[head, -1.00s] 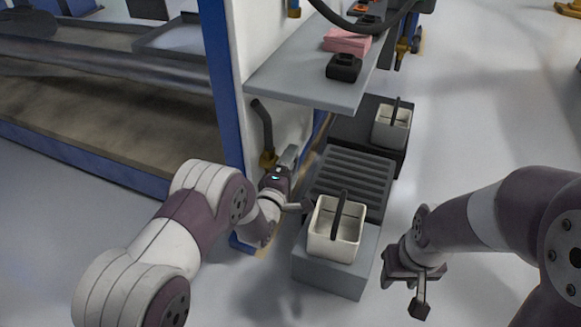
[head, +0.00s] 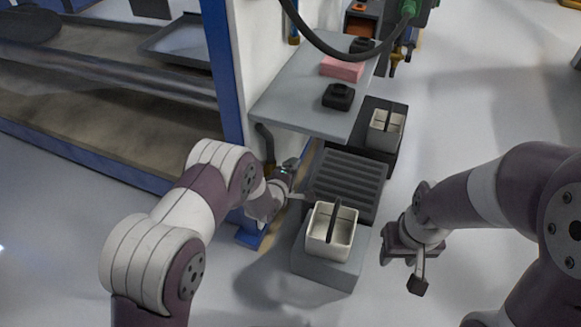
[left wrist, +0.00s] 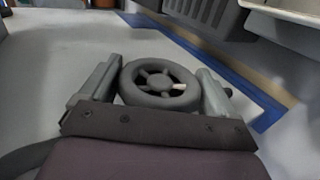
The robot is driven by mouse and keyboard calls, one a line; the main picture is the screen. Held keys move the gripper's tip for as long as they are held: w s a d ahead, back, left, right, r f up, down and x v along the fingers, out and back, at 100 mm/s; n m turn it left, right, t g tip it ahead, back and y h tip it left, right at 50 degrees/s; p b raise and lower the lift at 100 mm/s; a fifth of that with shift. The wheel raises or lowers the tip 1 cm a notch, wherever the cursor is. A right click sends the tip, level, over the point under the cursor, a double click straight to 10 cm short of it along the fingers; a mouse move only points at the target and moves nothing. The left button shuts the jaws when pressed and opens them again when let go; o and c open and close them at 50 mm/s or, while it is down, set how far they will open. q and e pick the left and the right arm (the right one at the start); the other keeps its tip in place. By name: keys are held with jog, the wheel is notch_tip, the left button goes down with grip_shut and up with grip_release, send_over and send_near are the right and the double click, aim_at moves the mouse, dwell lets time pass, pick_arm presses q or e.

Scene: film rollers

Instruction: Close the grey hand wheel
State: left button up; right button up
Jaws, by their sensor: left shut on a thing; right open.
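The grey hand wheel (left wrist: 160,84) is a spoked ring with a small pale mark on one spoke. In the left wrist view it sits between the two fingers of my left gripper (left wrist: 156,85), which is shut on its rim from both sides. In the head view my left gripper (head: 290,180) is low beside the white wall, near the blue post. The wheel cannot be made out there behind the gripper and wrist. My right gripper (head: 402,270) is open and empty, above the floor at the right of the grey box.
A white caddy (head: 317,246) stands on a grey box (head: 318,270) close to my left gripper. A ribbed dark crate (head: 345,180) lies behind it, then another caddy (head: 386,130). A grey shelf (head: 300,100) overhangs above. Open floor lies to the right.

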pick_arm(q)
jog(key=shift+g+p, duration=0.7)
